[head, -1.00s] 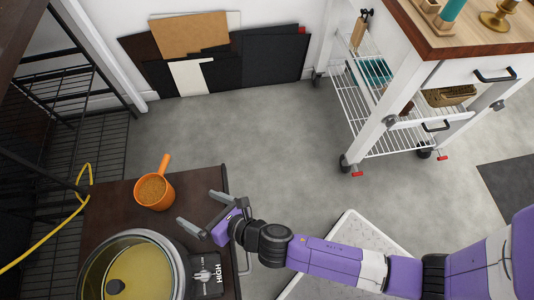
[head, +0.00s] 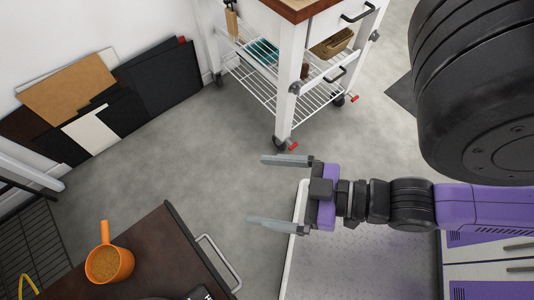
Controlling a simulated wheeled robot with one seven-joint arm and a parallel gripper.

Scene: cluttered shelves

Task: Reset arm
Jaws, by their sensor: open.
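My gripper (head: 270,191) is open and empty, its two grey fingers pointing left. It hangs in clear space over the floor, to the right of the dark brown table (head: 150,255). My purple and black arm (head: 400,203) stretches from the right of the picture, bent, with a large black joint close to the camera at the upper right. An orange cup with a handle (head: 108,262), holding something brown and grainy, stands on the table, apart from the gripper.
A white kitchen cart (head: 287,85) with wire shelves stands at the top middle. Flat panels (head: 100,95) lean on the wall at the upper left. A black wire rack (head: 30,225) is at the left edge. Grey floor (head: 170,165) between them is clear.

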